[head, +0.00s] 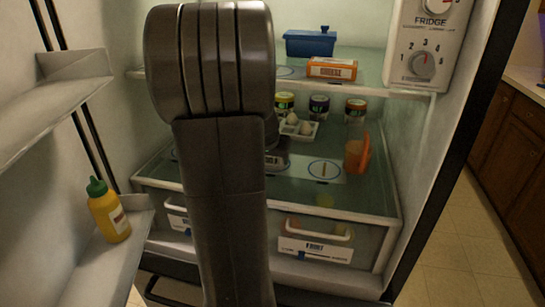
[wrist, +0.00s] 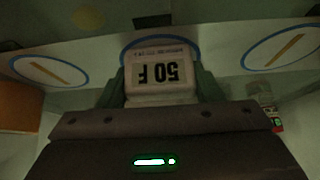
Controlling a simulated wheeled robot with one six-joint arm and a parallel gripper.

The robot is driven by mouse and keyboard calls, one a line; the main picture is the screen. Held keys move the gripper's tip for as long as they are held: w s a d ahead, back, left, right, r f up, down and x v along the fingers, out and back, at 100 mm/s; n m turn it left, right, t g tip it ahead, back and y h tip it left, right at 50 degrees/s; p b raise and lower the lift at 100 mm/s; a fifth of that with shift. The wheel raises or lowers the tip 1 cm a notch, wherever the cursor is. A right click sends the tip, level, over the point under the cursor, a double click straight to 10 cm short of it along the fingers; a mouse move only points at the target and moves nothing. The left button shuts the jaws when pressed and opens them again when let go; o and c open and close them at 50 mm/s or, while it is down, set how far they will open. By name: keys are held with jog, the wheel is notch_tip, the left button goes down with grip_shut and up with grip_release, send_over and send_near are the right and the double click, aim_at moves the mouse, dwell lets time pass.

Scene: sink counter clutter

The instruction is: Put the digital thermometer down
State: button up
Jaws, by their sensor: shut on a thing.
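The digital thermometer (wrist: 160,76) is a pale block with a display reading 50 F, upside down in the wrist view. My gripper (wrist: 160,88) is shut on it, with one greenish finger on each side. It is in front of a blue ring mark on a pale strip (wrist: 103,58), covering much of that ring. I cannot tell whether it touches the shelf. In the head view my arm hides most of the gripper, and I cannot make out the thermometer clearly.
A ring mark (head: 324,170) lies bare on the lower glass shelf, beside an orange container (head: 358,153). An egg tray (head: 298,128) and several jars (head: 319,106) stand behind. A cheese box (head: 332,68) and blue tub (head: 311,43) sit above. A mustard bottle (head: 108,211) stands in the door.

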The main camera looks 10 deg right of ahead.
jog(key=shift+f, duration=0.2)
jog(key=o, duration=1)
jog(key=shift+r, duration=0.1)
jog(key=shift+s+a+r, duration=0.1)
jog(key=shift+r, duration=0.35)
jog(key=v, duration=1.1)
jog(key=shift+s+r+p, duration=0.1)
jog(key=shift+s+p, duration=0.05)
jog(key=shift+p, duration=0.15)
